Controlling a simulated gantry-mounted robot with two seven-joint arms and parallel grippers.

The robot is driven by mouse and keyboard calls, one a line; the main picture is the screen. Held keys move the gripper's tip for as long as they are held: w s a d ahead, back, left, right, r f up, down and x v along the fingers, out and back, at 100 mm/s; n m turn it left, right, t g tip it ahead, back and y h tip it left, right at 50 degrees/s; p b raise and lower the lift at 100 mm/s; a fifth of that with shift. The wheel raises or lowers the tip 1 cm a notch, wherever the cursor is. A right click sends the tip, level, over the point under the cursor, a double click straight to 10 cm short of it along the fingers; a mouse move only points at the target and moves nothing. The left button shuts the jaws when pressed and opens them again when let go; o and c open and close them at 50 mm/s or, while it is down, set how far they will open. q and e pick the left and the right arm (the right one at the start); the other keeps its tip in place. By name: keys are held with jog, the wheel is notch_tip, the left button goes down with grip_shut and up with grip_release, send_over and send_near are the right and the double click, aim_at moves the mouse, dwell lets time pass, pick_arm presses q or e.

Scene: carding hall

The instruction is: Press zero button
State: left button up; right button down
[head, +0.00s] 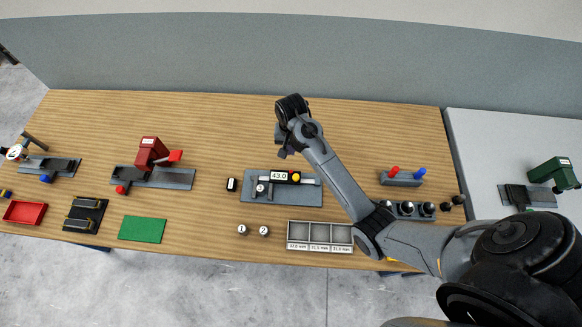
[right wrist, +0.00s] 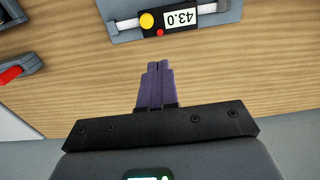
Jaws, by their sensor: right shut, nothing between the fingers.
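The measuring gauge lies on a grey plate (head: 255,190) near the table's middle. Its display (head: 279,175) reads 43.0, and a yellow round part (head: 296,178) sits beside it. In the right wrist view the display (right wrist: 181,18), the yellow part (right wrist: 147,20) and a small red button (right wrist: 160,32) show at the top. No label on the red button can be read. My right gripper (head: 284,153) is shut and empty. Its purple fingers (right wrist: 157,66) point toward the gauge, with bare wood visible between the fingertips and the plate. My left gripper is not in view.
A three-compartment tray (head: 320,249) and two numbered round pieces (head: 252,230) lie in front of the gauge. A stand with red and blue knobs (head: 401,181) is to the right. A red device (head: 150,155) and a green mat (head: 142,229) are to the left.

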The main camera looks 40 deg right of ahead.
jog(key=shift+f, duration=0.15)
send_near(291, 172)
notch_tip(291, 172, down, 5)
jog(key=shift+d+f+p, duration=0.1)
jog(key=shift+f+p, duration=0.05)
jog(key=shift+p, duration=0.2)
jog(key=shift+f, duration=0.75)
jog(key=shift+f, duration=0.15)
